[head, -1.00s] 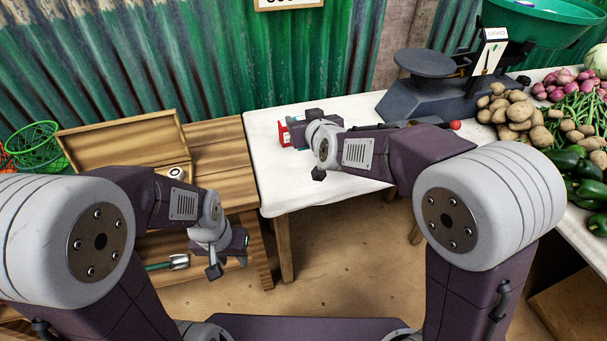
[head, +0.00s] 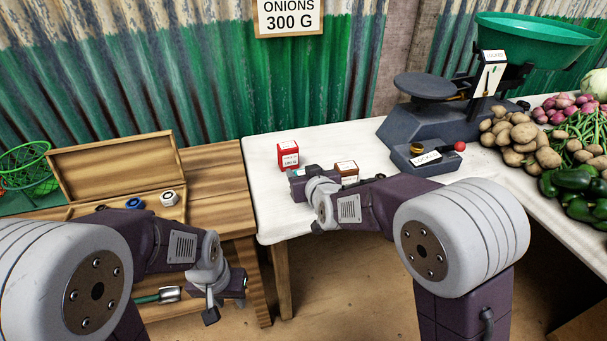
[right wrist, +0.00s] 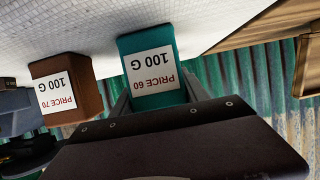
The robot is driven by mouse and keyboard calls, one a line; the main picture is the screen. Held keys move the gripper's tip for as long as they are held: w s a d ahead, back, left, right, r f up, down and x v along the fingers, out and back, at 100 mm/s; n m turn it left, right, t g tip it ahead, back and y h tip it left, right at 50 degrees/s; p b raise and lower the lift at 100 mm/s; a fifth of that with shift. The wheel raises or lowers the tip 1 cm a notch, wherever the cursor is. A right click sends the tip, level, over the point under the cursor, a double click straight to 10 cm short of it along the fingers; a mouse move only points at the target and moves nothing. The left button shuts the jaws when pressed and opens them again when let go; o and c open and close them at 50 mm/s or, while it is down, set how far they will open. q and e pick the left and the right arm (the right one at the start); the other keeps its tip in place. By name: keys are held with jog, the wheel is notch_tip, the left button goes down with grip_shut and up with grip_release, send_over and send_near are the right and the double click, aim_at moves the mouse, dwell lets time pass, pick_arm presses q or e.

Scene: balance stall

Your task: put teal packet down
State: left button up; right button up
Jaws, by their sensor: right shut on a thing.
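The teal packet (right wrist: 155,70) has a white label reading PRICE 60, 100 G. In the right wrist view it sits between the fingers of my right gripper (right wrist: 158,100), which is shut on it. Its far end is at the white tabletop (right wrist: 60,25); I cannot tell whether it touches. In the head view my right gripper (head: 298,180) is low over the front left of the white table, and it mostly hides the packet. My left gripper (head: 238,285) hangs in front of the wooden table; its fingers are not clear.
A red packet (head: 288,153) stands behind my right gripper. A brown packet (head: 347,170) stands close on its right. A dark scale (head: 430,120) is further right, beside potatoes (head: 515,130). An open wooden box (head: 115,170) is on the left table.

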jog(key=o, duration=1.4)
jog(key=shift+f, duration=0.1)
jog(key=shift+s+r+p, duration=0.1)
jog(key=shift+r+p, duration=0.25)
jog(key=p+v, duration=0.2)
jog(key=v, duration=0.9)
jog(key=shift+s+d+p, duration=0.2)
jog(key=shift+s+p, duration=0.15)
jog(key=shift+p, duration=0.05)
